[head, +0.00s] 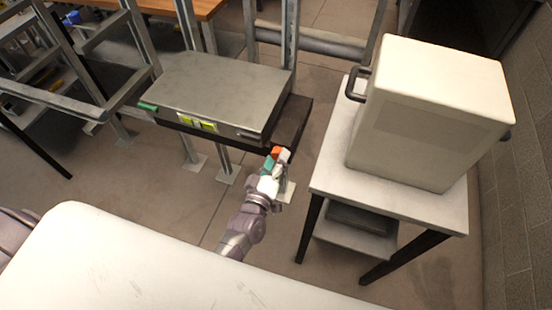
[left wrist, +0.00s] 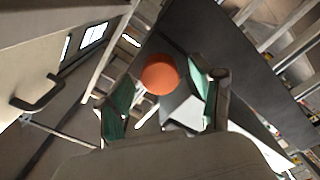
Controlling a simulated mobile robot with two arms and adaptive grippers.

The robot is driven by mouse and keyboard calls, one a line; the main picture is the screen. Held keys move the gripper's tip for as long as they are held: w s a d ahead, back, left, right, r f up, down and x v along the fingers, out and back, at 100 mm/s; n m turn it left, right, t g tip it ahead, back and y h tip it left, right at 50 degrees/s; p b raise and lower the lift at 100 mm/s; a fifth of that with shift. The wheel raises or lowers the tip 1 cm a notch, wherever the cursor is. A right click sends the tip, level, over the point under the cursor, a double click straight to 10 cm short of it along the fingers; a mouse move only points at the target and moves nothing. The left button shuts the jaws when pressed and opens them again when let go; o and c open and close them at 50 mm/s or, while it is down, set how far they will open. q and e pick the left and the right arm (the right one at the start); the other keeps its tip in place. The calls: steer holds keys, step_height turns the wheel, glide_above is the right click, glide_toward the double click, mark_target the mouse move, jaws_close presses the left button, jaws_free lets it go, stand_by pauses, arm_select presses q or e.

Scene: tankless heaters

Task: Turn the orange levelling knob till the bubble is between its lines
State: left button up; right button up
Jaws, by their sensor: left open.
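The orange levelling knob (head: 276,151) sits at the front right corner of a flat grey metal unit (head: 220,88). In the left wrist view the knob (left wrist: 160,73) is a round orange disc between my open finger pads, with a gap on each side. My left gripper (head: 275,164) is right at the knob; it also shows in the left wrist view (left wrist: 155,92). I cannot tell whether a finger touches. The yellow-green level vial (head: 208,126) is on the unit's front edge; its bubble and lines are too small to read. My right gripper is out of view.
A large cream box (head: 435,110) with a dark handle stands on a white table (head: 335,165) to the right. A metal frame (head: 287,40) stands behind the unit. A white surface (head: 130,265) fills the lower left. Floor shows between them.

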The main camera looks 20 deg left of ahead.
arm_select(q)
steer(key=s, duration=1.2)
steer(key=shift+a, duration=0.2)
steer(key=s+f+m+g, duration=0.3)
steer(key=s+f, duration=0.1)
steer(key=f, duration=0.5)
steer(key=s+f+m+g+h, duration=0.1)
steer(key=s+f+m+g, duration=0.2)
steer(key=f, duration=0.7)
steer(key=s+f+m+g, duration=0.25)
steer(key=s+f, duration=0.25)
steer(key=f, duration=0.4)
steer(key=s+a+f+m+g, duration=0.1)
steer(key=s+a+f+g, duration=0.1)
steer(key=s+f, duration=0.2)
steer(key=s+a+f+m+g+y, duration=0.1)
steer(key=s+a+f+m+g, duration=0.1)
steer(key=s, duration=0.6)
steer(key=s+a+f+m+g, duration=0.1)
steer(key=s+a+f+g, duration=0.3)
steer(key=s, duration=0.3)
steer(key=shift+a+f+y, duration=0.15)
steer(key=shift+f+y, duration=0.15)
steer(key=shift+f, duration=0.5)
steer(key=shift+s+g, duration=0.1)
steer(key=shift+g, duration=0.15)
